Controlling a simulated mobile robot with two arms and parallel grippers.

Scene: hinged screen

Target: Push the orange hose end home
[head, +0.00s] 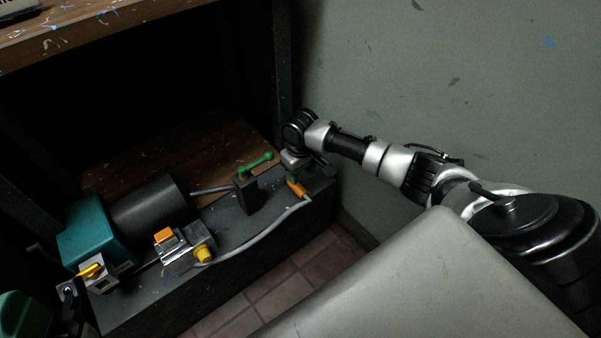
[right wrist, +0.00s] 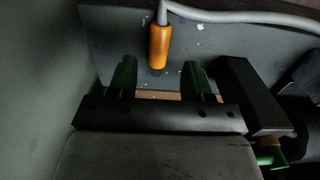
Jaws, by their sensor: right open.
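The orange hose end (head: 298,189) is on a grey hose (head: 250,240) at the right end of the dark bench top, near its front edge. In the right wrist view the orange hose end (right wrist: 160,47) points toward my gripper, just beyond the fingertips and roughly in line with the gap between them. My right gripper (head: 295,169) is close above and behind it in the head view. Its two green fingers (right wrist: 159,73) stand apart in the right wrist view, with nothing between them. I cannot make out a socket for the hose end.
A dark block (head: 246,193) with a green lever (head: 257,162) stands left of my right gripper. Farther left are a yellow fitting (head: 203,254), an orange-topped clamp (head: 164,235), a black cylinder (head: 150,207) and a teal housing (head: 93,232). A grey wall (head: 450,80) rises on the right.

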